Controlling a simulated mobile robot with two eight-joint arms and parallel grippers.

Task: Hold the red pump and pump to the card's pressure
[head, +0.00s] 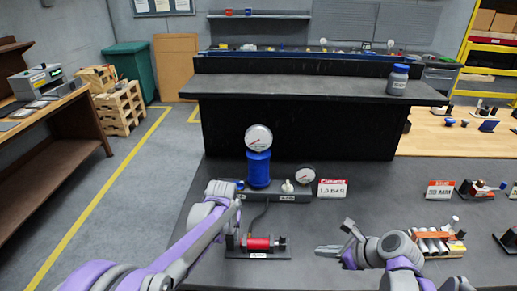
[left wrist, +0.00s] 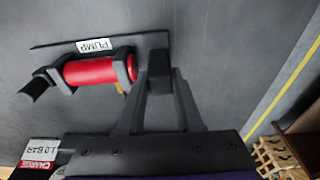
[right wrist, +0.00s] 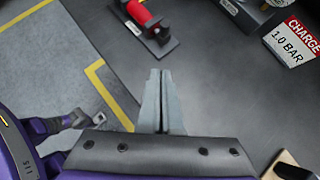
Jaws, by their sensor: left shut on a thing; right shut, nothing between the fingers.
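The red pump (head: 259,243) lies on a dark base labelled PUMP, at the table's front. In the left wrist view the red cylinder (left wrist: 92,71) sits between dark brackets. My left gripper (left wrist: 160,72) is shut on a dark block at the pump's end; whether this is its handle or its mount I cannot tell. In the head view my left gripper (head: 232,238) is at the pump's left end. My right gripper (right wrist: 161,75) is shut and empty, right of the pump. The red and white card (right wrist: 293,41) reads CHARGE 1.0 BAR. The gauge dials are too small to read.
A blue cylinder (head: 258,170) with a gauge (head: 258,138) on top stands behind the pump. A second gauge (head: 305,175) and a white-knobbed valve (head: 287,187) are beside it. A tray of cylinders (head: 437,242) lies right of my right gripper. The table between is clear.

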